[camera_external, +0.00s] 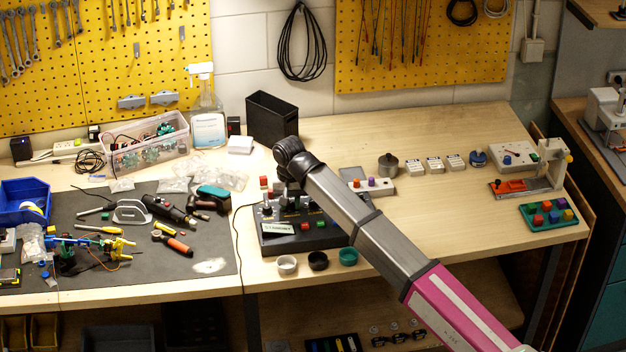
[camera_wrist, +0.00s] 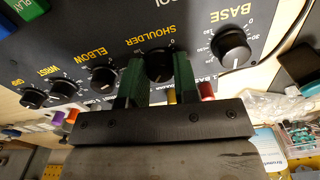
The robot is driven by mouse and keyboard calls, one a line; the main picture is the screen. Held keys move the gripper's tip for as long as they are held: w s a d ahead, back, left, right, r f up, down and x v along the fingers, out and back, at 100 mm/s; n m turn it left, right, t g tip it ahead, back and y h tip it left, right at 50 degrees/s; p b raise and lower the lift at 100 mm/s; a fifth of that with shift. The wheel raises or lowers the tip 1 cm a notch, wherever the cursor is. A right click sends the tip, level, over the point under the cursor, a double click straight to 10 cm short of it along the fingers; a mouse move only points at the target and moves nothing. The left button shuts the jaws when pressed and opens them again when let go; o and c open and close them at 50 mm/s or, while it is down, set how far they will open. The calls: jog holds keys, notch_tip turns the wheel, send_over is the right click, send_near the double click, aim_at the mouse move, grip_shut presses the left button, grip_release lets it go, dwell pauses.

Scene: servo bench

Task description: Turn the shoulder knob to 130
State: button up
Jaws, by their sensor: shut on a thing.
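The control box (camera_external: 318,238) stands on the bench, and its dark panel (camera_wrist: 190,22) fills much of the wrist view. The black shoulder knob (camera_wrist: 159,66) sits under the yellow SHOULDER label, between the two green fingers of my gripper (camera_wrist: 155,80). My gripper is shut on this knob. The fingers and the tilted view hide most of its scale, so its pointer reading cannot be told. The base knob (camera_wrist: 232,48) is to the right of it; the elbow knob (camera_wrist: 103,78), wrist knob (camera_wrist: 65,88) and grip knob (camera_wrist: 33,98) are to the left.
White, black and teal cups (camera_external: 318,261) stand in front of the box. A black bin (camera_external: 272,117) stands behind it. Tools lie on the dark mat (camera_external: 120,262) at left. Bare wood shows further right.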

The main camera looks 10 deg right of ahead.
aim_at(290, 203)
jog(key=shift+m, duration=1.6)
jog(key=o, duration=0.9)
jog(key=shift+o, duration=0.2)
jog(key=shift+r, duration=0.1)
notch_tip(290, 203, up, 11)
jog(key=shift+f, duration=0.2)
